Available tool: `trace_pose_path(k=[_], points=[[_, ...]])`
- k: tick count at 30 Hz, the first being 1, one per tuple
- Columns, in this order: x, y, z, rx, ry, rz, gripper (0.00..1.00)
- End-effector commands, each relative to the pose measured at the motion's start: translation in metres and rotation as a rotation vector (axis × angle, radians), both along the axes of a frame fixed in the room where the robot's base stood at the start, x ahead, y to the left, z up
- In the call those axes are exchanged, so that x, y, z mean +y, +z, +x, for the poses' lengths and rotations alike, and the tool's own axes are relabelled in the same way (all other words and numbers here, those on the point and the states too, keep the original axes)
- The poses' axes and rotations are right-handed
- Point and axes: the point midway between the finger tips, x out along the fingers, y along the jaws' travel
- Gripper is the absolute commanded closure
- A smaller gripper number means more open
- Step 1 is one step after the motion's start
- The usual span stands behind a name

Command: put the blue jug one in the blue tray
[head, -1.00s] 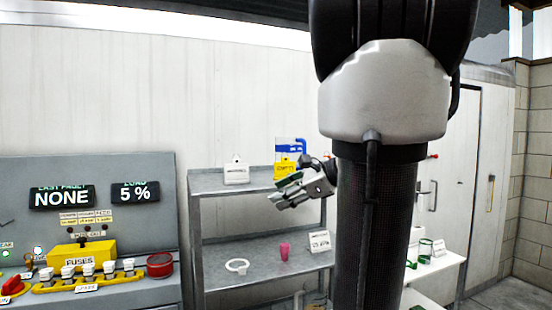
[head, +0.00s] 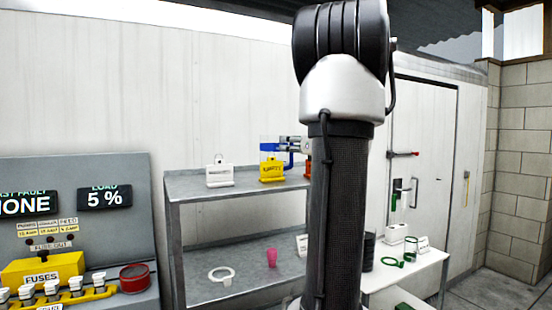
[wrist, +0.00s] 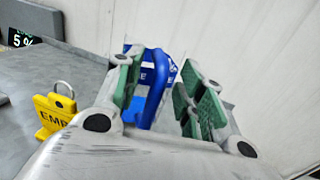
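The blue jug (head: 266,148), clear with a blue band and a blue handle, stands on the top shelf of the grey rack, partly hidden by a yellow sign. In the wrist view its blue handle (wrist: 155,88) shows between my fingers, with the lettered band behind it. My gripper (wrist: 160,72) is open, its green pads on either side of the handle with gaps. In the head view my gripper (head: 284,146) is at the jug's right side. I cannot make out a blue tray.
The yellow sign (head: 271,172) stands in front of the jug; it also shows in the wrist view (wrist: 54,113). A white sign (head: 220,174) is left of it. A pink cup (head: 271,257) and white ring (head: 221,274) lie on the lower shelf. A white table (head: 402,272) stands right.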

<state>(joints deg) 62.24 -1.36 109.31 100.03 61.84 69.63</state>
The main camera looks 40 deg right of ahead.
Motion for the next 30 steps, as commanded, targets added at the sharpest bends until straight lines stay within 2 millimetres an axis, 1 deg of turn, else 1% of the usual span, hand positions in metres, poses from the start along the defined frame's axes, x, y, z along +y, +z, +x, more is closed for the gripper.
trace_pose_path(k=[2,8,12,14,15,25,28,30], points=[[0.0,0.0,0.004,0.0,0.0,-0.001,0.61],[0.0,0.0,0.004,0.0,-0.001,-0.002,0.61],[0.0,0.0,0.004,0.001,-0.001,-0.002,0.87],[0.0,0.0,0.004,0.001,-0.001,-0.002,0.97],[0.0,0.0,0.004,0.001,-0.001,-0.002,1.0],[0.0,0.002,0.004,0.0,0.0,-0.003,1.0],[0.0,0.012,0.004,-0.001,0.0,-0.005,1.0],[0.0,0.024,0.004,-0.002,0.0,-0.007,1.0]])
